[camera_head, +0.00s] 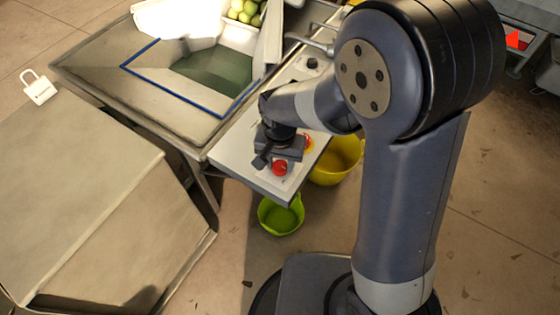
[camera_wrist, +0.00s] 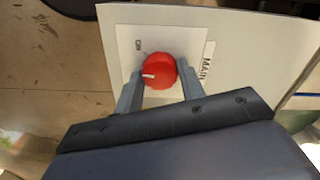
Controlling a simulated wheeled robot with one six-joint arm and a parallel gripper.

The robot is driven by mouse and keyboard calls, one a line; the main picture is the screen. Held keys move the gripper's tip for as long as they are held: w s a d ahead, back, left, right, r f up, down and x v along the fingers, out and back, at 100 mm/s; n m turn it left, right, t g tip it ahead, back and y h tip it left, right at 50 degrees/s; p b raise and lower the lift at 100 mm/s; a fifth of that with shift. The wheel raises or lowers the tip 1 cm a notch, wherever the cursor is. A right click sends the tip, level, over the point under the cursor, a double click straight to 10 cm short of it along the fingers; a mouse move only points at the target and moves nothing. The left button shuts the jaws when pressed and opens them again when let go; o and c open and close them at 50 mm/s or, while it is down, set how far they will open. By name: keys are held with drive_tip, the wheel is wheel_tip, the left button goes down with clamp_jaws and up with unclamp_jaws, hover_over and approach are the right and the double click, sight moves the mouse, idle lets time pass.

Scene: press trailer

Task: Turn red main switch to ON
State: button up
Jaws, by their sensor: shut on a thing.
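The red main switch (camera_head: 280,168) is a round knob near the front end of the grey control panel. In the wrist view the red main switch (camera_wrist: 160,68) sits on a white plate, with a white pointer mark toward its left side. Small lettering, seemingly "ON", stands up and left of the knob, and "MAIN" is printed to its right. The mark points left, below the small lettering. My gripper (camera_wrist: 158,72) has one finger on each side of the knob and is shut on it. In the head view my gripper (camera_head: 272,158) partly covers the panel.
A red and yellow button (camera_head: 308,143) is just behind my gripper on the control panel (camera_head: 232,160). A black knob (camera_head: 312,63) is farther back. A green bucket (camera_head: 281,216) and a yellow bucket (camera_head: 343,160) stand on the floor below. A blue-framed opening (camera_head: 158,80) is left.

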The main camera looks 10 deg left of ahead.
sight(280, 165)
drive_tip(key=m, duration=0.4)
drive_tip(key=shift+m, duration=2.1)
drive_tip(key=o, duration=1)
drive_tip(key=shift+r, duration=0.1)
wheel_tip(280, 165, up, 11)
drive_tip(key=shift+f, duration=0.15)
